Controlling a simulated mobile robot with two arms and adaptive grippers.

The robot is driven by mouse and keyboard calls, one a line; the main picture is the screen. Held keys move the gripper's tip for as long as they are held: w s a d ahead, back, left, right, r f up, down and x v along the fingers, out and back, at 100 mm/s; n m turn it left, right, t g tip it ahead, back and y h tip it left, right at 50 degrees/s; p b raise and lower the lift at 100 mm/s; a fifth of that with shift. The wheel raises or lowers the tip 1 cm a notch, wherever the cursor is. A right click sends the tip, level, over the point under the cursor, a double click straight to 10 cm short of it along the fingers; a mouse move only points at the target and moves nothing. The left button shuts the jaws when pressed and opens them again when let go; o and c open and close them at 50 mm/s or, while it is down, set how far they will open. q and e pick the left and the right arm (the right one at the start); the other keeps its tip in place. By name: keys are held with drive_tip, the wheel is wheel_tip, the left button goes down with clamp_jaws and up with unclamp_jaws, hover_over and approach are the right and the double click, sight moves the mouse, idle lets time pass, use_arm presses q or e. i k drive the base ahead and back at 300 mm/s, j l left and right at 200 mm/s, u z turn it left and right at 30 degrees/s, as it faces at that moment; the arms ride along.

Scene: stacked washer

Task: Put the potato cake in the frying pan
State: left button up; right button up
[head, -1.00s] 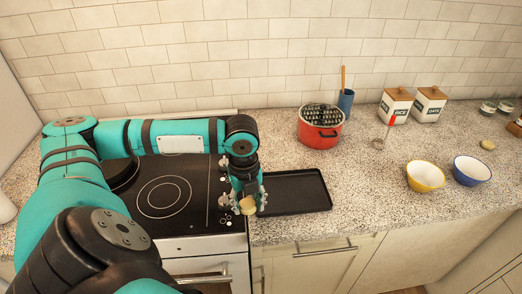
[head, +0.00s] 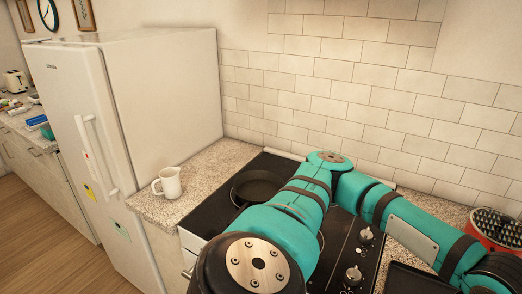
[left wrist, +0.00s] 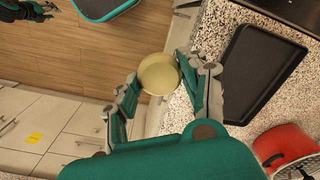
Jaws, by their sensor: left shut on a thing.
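The potato cake (left wrist: 159,74) is a round, pale yellow disc in the left wrist view. My left gripper (left wrist: 158,84) is shut on it, one finger on each side, and holds it up beside the counter's front edge. The frying pan (head: 252,187) is dark and sits on the back left of the stove in the head view, partly hidden by my left arm. The left gripper is outside the head view, past its lower right. My right gripper (left wrist: 42,10) shows small at the top left of the left wrist view, too small to read.
A white jug (head: 168,183) stands on the counter left of the stove, next to the fridge (head: 150,110). A black tray (left wrist: 262,72) and a red pot (left wrist: 285,145) are on the counter to the stove's right.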

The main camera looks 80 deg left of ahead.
sight(259, 191)
drive_tip(key=j+u, duration=0.15)
drive_tip(key=u, duration=0.25)
drive_tip(key=j+u, duration=0.15)
drive_tip(key=u, duration=0.25)
drive_tip(key=j+u, duration=0.1)
drive_tip(key=u, duration=0.3)
drive_tip(key=i+j, duration=0.1)
drive_tip(key=j, duration=0.3)
drive_tip(key=i+j, duration=0.15)
drive_tip(key=j, duration=0.3)
